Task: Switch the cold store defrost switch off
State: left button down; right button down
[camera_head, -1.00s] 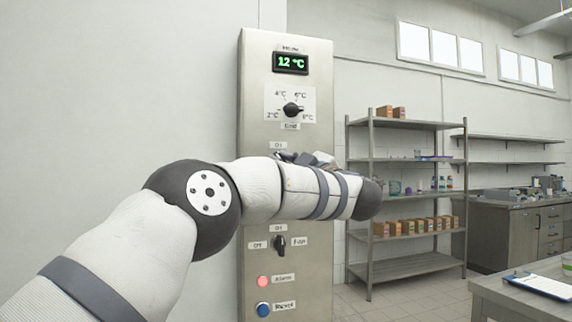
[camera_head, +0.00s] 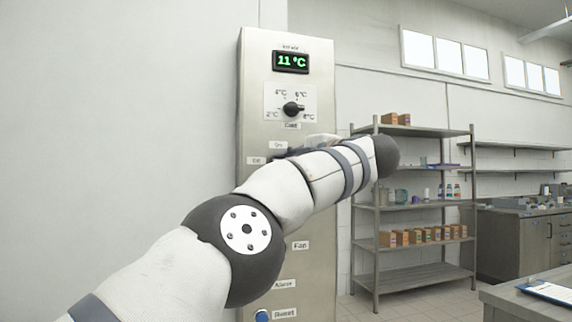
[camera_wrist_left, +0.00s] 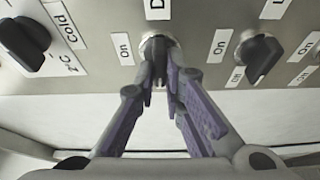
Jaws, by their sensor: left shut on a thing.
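The defrost switch (camera_wrist_left: 157,42) shows in the left wrist view as a round metal-ringed knob. An "On" label is to its left, and a label starting with "D" is above it. My left gripper (camera_wrist_left: 160,68) has its two purple-padded fingers closed on this knob from below. I cannot tell which way the knob points. My right gripper is in neither view.
The cold dial (camera_head: 292,109) is above my arm, under a green "11 °C" display (camera_head: 291,62). Another dark switch (camera_wrist_left: 258,56) is right of the gripper in the wrist view. Shelves (camera_head: 412,205) stand right, and a table (camera_head: 520,300) is at lower right.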

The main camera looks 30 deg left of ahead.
pick_arm(q)
jog(key=shift+n, duration=0.3)
dwell(0.4)
jog(key=c, duration=1.7)
grip_release()
jog(key=shift+d, duration=0.1)
jog(key=v, duration=1.1)
jog(key=shift+s+d+r, duration=0.2)
jog(key=shift+d, duration=0.15)
